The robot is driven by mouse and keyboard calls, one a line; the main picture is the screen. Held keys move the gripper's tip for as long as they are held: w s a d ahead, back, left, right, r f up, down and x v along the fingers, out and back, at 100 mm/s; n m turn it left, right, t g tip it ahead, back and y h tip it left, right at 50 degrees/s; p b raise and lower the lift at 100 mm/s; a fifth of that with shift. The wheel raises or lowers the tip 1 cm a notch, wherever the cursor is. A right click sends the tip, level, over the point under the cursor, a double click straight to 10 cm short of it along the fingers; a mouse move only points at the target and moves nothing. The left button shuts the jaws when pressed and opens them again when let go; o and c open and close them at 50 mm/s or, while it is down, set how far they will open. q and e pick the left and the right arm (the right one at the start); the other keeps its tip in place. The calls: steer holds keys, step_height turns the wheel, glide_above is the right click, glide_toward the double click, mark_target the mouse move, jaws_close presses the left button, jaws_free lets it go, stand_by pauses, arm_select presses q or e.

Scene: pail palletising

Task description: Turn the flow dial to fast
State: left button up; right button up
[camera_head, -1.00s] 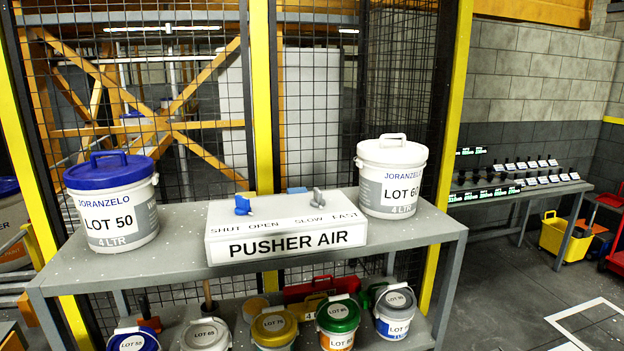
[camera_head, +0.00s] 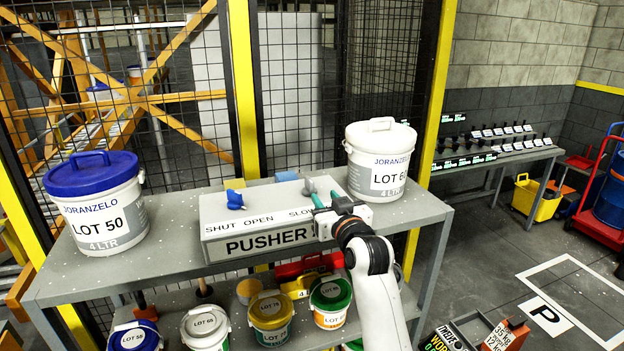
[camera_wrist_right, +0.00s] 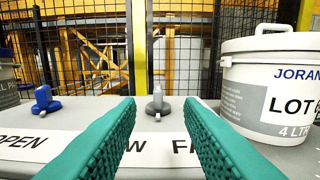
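The white control box (camera_head: 218,238) marked PUSHER AIR stands on the grey bench. On its top, the grey flow dial (camera_head: 308,186) sits behind the SLOW and FAST labels; it also shows in the right wrist view (camera_wrist_right: 157,103). I cannot tell exactly which label it points to. A blue dial (camera_head: 235,200) stands behind SHUT and OPEN, also in the wrist view (camera_wrist_right: 45,101). My right gripper (camera_head: 325,197) is open and empty above the box's right part. In the wrist view its green fingers flank the grey dial, which lies ahead, not gripped. My left gripper is not seen.
A blue-lidded LOT 50 pail (camera_head: 97,205) stands left of the box. A white pail (camera_head: 379,160) stands close by on its right, near my right gripper. Wire fencing rises behind the bench (camera_head: 120,275). More pails fill the lower shelf.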

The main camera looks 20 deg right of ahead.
mark_target(313, 184)
steer(key=w+p, duration=0.1)
steer(key=w, duration=0.5)
steer(key=w+p, duration=0.1)
steer(key=w, duration=0.2)
steer(key=shift+a+p, duration=0.25)
steer(key=shift+p, duration=0.1)
steer(key=shift+w+a, duration=0.1)
steer(key=shift+w, duration=0.25)
steer(key=shift+c, duration=0.2)
jaws_close()
steer(key=shift+f, duration=0.1)
